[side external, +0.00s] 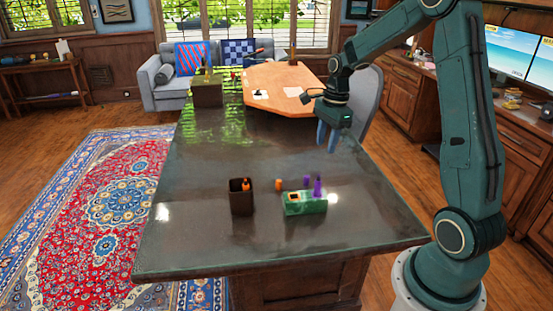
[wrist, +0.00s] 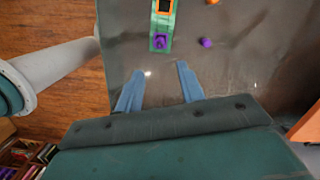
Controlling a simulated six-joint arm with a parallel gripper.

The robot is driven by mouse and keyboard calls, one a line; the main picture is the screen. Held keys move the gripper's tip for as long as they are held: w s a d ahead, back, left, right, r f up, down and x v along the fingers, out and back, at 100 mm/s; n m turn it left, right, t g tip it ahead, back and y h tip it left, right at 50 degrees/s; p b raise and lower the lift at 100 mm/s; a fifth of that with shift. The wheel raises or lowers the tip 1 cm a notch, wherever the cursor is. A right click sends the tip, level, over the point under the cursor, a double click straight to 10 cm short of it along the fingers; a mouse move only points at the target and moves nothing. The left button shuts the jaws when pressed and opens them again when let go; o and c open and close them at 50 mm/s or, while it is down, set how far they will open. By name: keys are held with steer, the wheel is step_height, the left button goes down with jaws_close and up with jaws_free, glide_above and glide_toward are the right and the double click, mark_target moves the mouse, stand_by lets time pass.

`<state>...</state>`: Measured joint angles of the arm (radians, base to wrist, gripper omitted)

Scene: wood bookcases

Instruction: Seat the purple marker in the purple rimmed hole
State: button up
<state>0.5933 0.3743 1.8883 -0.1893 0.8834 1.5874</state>
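A green block (side external: 306,208) lies on the dark table. An orange-rimmed hole (side external: 293,196) is at its left end. A purple marker (side external: 317,188) stands upright at its right end; it also shows in the wrist view (wrist: 161,41), where it covers the purple-rimmed hole, so its depth is unclear. A second purple piece (side external: 306,181) stands on the table behind the block, apart from it in the wrist view (wrist: 206,42). My gripper (side external: 327,136) is above the table, behind and right of the block. Its blue fingers (wrist: 157,90) are apart and empty.
An orange piece (side external: 278,185) stands on the table left of the block. A dark cup (side external: 241,203) holding an orange marker (side external: 246,184) is further left. A box (side external: 207,94) stands at the far end. The table around the block is otherwise clear.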

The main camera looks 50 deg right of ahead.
steer(key=shift+r, duration=0.6)
steer(key=s+a+r+n+t+h, duration=0.1)
steer(key=s+a+r+n, duration=0.2)
steer(key=a+r+n, duration=0.25)
steer(key=s+a+r+n+t, duration=0.1)
steer(key=s+a+r+n, duration=0.25)
steer(key=a+n, duration=0.2)
steer(key=s+a+r+n+t, duration=0.2)
steer(key=s+a+n+t, duration=0.1)
steer(key=s+a+n, duration=0.6)
steer(key=s+n, duration=0.3)
steer(key=shift+s+a+r, duration=0.15)
steer(key=shift+a+r, duration=0.05)
steer(key=shift+r, duration=0.15)
